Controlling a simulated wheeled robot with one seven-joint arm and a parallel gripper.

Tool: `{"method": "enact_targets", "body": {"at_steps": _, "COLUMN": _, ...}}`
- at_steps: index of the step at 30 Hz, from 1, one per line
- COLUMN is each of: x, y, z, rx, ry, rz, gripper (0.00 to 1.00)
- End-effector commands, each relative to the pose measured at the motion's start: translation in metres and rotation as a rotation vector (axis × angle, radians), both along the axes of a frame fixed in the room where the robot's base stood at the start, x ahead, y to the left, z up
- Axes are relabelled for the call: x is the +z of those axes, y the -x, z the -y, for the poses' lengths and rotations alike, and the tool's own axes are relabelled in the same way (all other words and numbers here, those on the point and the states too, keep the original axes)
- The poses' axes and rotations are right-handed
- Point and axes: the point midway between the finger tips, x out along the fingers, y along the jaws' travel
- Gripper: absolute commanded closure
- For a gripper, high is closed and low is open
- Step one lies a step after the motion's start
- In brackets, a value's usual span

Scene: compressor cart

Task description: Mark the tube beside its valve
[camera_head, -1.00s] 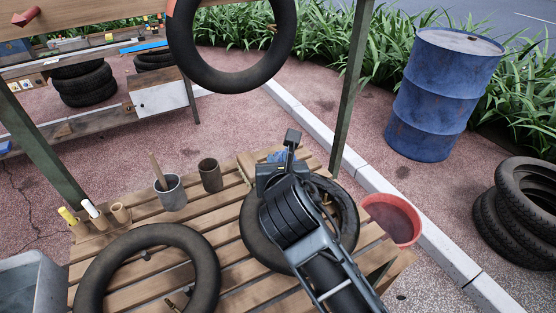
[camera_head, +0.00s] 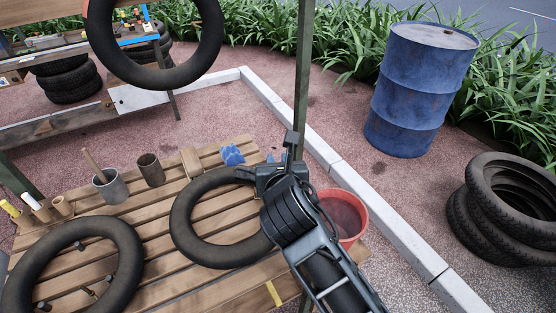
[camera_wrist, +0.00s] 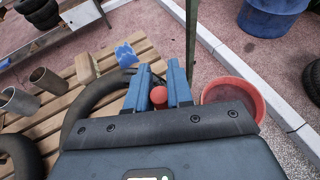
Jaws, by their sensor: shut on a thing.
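My gripper (camera_head: 290,155) is above the right side of the table. In the wrist view its blue fingers are shut on a red round-ended stick, likely a marker (camera_wrist: 158,97). A black tube (camera_head: 195,245) lies on the slats to the left of my gripper; its right part is hidden by my arm, and I see no valve on it. Another tube (camera_head: 22,280) lies at the front left, with small dark pieces and a brass stem (camera_head: 90,292) inside its ring. A third tube (camera_head: 210,50) hangs above the back.
The slatted table (camera_head: 160,230) holds a grey cup (camera_head: 110,188), a brown cup (camera_head: 150,170), yellow and white sticks in holders at left, a wooden block and a blue cloth (camera_head: 232,154). A red basin (camera_head: 343,215) stands right; beyond are a blue drum (camera_head: 415,95) and stacked tyres (camera_head: 505,205).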

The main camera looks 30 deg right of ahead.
Motion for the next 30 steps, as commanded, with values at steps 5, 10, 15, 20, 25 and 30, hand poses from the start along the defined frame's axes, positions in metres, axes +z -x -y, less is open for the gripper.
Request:
{"method": "enact_targets", "body": {"at_steps": 5, "x": -0.020, "y": 0.000, "z": 0.000, "rx": 0.000, "ry": 0.000, "rz": -0.001, "gripper": 1.00}}
{"method": "enact_targets", "body": {"at_steps": 10, "x": -0.033, "y": 0.000, "z": 0.000, "rx": 0.000, "ry": 0.000, "rz": 0.000, "gripper": 1.00}}
{"method": "enact_targets", "body": {"at_steps": 15, "x": -0.041, "y": 0.000, "z": 0.000, "rx": 0.000, "ry": -0.001, "rz": 0.000, "gripper": 1.00}}
{"method": "enact_targets", "body": {"at_steps": 20, "x": -0.043, "y": 0.000, "z": 0.000, "rx": 0.000, "ry": -0.001, "rz": 0.000, "gripper": 1.00}}
{"method": "enact_targets", "body": {"at_steps": 25, "x": -0.042, "y": 0.000, "z": 0.000, "rx": 0.000, "ry": -0.001, "rz": -0.001, "gripper": 1.00}}
{"method": "enact_targets", "body": {"at_steps": 30, "x": -0.042, "y": 0.000, "z": 0.000, "rx": 0.000, "ry": 0.000, "rz": -0.001, "gripper": 1.00}}
